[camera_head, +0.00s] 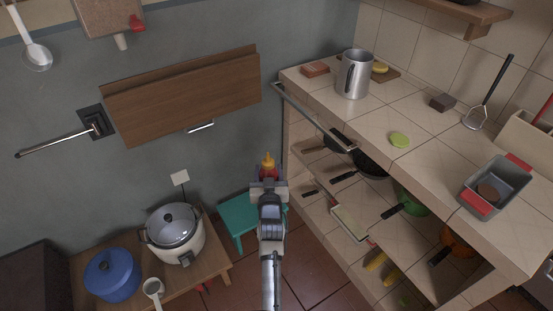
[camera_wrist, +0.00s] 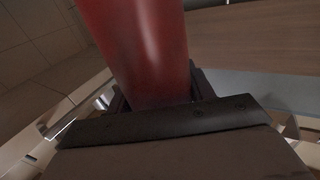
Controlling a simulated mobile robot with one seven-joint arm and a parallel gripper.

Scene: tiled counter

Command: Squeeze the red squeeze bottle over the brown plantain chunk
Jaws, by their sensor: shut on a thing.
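The red squeeze bottle (camera_head: 268,173) is upright with its yellow nozzle up, held in my gripper (camera_head: 268,185). Its red body also fills the top of the wrist view (camera_wrist: 145,45), between the jaws (camera_wrist: 160,103). My gripper is shut on it, in front of the grey wall and left of the tiled counter.
On the tiled counter (camera_head: 440,150) stand a metal jug (camera_head: 354,75), a green piece (camera_head: 399,139), a dark brown block (camera_head: 442,102) and a masher (camera_head: 480,115). A metal rail (camera_head: 310,115) runs along the counter's left edge. Shelves below hold pans. A rice cooker (camera_head: 178,240) stands lower left.

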